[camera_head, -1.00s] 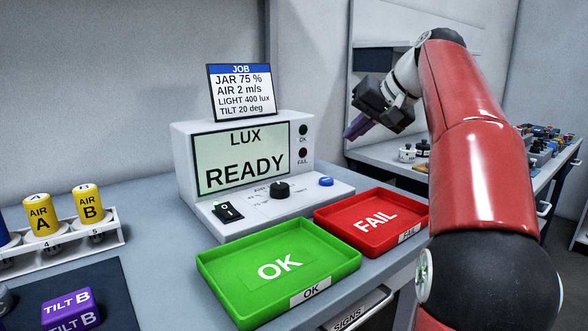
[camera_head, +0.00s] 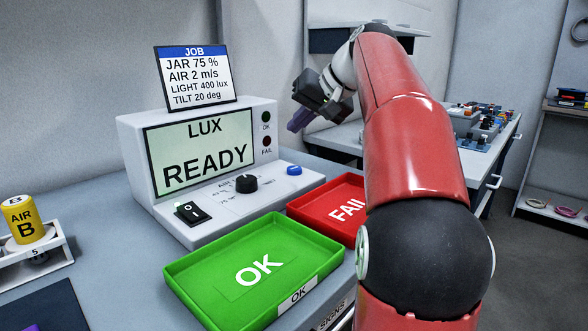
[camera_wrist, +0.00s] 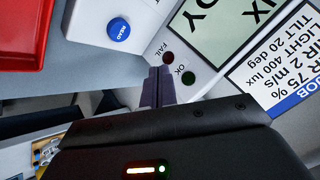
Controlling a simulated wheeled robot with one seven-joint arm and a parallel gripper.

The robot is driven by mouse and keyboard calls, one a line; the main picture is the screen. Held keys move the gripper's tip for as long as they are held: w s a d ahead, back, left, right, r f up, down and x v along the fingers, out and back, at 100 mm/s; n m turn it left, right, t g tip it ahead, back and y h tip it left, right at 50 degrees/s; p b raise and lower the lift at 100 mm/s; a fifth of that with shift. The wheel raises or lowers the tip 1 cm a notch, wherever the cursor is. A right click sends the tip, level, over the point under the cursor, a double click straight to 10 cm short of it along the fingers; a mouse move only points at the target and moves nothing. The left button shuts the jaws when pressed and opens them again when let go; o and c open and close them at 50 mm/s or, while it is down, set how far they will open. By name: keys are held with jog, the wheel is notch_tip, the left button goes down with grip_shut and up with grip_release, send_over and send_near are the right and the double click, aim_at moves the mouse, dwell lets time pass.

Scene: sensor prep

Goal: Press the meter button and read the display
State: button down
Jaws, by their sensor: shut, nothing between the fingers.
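The white meter (camera_head: 190,128) stands on the grey bench. Its display (camera_head: 200,152) reads "LUX READY". The blue button (camera_head: 294,170) is at the right end of its sloped front panel. My gripper (camera_head: 297,122) is in the air to the right of the meter, above and apart from the button. In the wrist view its purple fingers (camera_wrist: 158,80) are together with nothing between them. The OK lamp (camera_head: 266,116) and FAIL lamp (camera_head: 267,141) both look dark.
A green OK tray (camera_head: 190,272) and a red FAIL tray (camera_head: 300,207) lie in front of the meter. A JOB card (camera_head: 195,75) above the meter lists "LIGHT 400 lux". The panel also has a black dial (camera_head: 246,183) and a power switch (camera_head: 191,213). A yellow AIR B piece (camera_head: 25,222) stands at left.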

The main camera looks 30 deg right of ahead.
aim_at(298, 169)
jog(key=shift+f+b, duration=2.3)
jog(key=shift+f, duration=0.9)
jog(key=shift+f, duration=0.1)
jog(key=shift+f, duration=0.3)
jog(key=shift+f+b, duration=0.5)
jog(key=shift+b, duration=0.1)
jog(key=shift+r, duration=0.1)
jog(key=shift+r+p, duration=0.8)
jog(key=shift+p, duration=0.15)
notch_tip(298, 169, up, 5)
jog(key=p, duration=0.5)
jog(key=shift+r, duration=0.1)
